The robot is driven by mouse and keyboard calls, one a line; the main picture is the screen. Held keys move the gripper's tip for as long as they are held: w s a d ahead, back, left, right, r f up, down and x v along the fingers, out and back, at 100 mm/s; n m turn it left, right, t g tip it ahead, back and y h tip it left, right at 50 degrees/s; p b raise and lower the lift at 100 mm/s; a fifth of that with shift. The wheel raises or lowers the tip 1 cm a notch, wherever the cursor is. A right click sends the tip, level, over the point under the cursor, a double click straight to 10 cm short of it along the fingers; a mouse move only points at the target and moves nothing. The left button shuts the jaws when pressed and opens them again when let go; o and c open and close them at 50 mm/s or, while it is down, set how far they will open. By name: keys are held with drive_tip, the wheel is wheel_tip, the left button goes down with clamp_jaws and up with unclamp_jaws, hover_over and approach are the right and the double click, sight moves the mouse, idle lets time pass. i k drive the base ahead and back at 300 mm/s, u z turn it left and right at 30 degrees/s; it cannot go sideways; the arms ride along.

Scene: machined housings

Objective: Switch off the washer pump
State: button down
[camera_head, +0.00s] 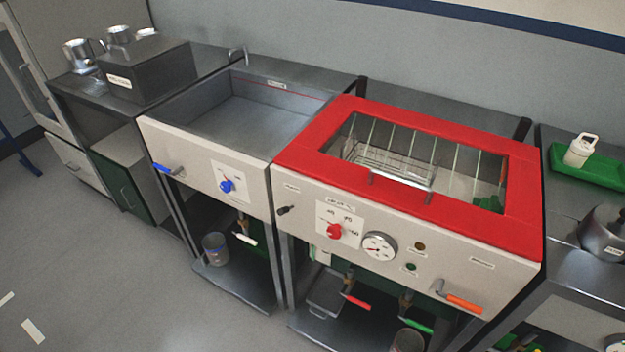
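The washer appears to be the red-topped tank (520,215) with a pale front panel, right of centre. Its panel has a small black switch (285,210) at the left end, under a small label too small to read. The switch tip points left and slightly down. Right of it are a red knob (334,231) on a white dial plate, a round gauge (379,246), an amber light (420,246) and a green light (411,267). An orange-handled lever (463,302) is at the right end. I cannot tell which control is the pump's. My gripper is not in view.
A wire basket (390,165) sits in the red-topped tank. An open sink (235,115) with a blue knob (227,185) and blue lever (166,169) adjoins it on the left. Red-handled (356,301) and green-handled (417,323) valves hang below. Open floor (120,270) lies in front.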

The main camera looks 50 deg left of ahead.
sight(285, 209)
drive_tip(key=u, duration=2.3)
drive_tip(key=k, duration=0.55)
drive_tip(key=u, duration=0.45)
drive_tip(key=i, duration=1.35)
drive_tip(key=z, duration=0.3)
